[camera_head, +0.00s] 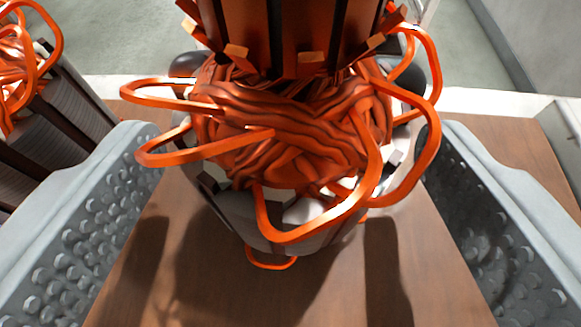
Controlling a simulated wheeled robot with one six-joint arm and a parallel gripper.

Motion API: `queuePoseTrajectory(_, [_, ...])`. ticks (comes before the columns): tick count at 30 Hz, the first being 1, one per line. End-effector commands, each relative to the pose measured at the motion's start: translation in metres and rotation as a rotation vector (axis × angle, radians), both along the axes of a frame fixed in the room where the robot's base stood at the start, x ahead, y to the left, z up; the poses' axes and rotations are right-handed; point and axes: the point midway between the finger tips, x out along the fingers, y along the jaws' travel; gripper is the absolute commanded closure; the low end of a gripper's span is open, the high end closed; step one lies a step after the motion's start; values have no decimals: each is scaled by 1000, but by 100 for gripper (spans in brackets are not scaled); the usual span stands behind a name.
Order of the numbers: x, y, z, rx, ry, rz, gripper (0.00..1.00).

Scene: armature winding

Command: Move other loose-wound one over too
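An armature with loose orange copper loops (300,130) stands upright in the middle of the view, its copper-barred commutator (290,35) at the top. Several wire loops stick out on both sides and at the front. My gripper (290,200) is open, with a grey studded finger on each side of this armature. Gaps show between the fingers and its body. A second armature with loose orange loops (30,70) stands at the upper left, partly cut off by the frame and close to the left finger.
The armatures stand on a brown wooden surface (250,300) with a pale far edge. A grey floor (110,35) lies beyond it, and a light wall (540,40) is at the upper right. Bare wood shows in front and at right.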

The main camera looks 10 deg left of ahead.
Motion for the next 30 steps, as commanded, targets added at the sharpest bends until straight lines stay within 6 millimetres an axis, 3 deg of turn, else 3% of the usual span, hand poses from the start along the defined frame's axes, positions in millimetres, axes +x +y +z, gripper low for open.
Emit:
queuePoseTrajectory(11, [-9,-3,3,0,2,-1,21])
queuePoseTrajectory(30, [-118,-30,50,-1,-1,-3,21])
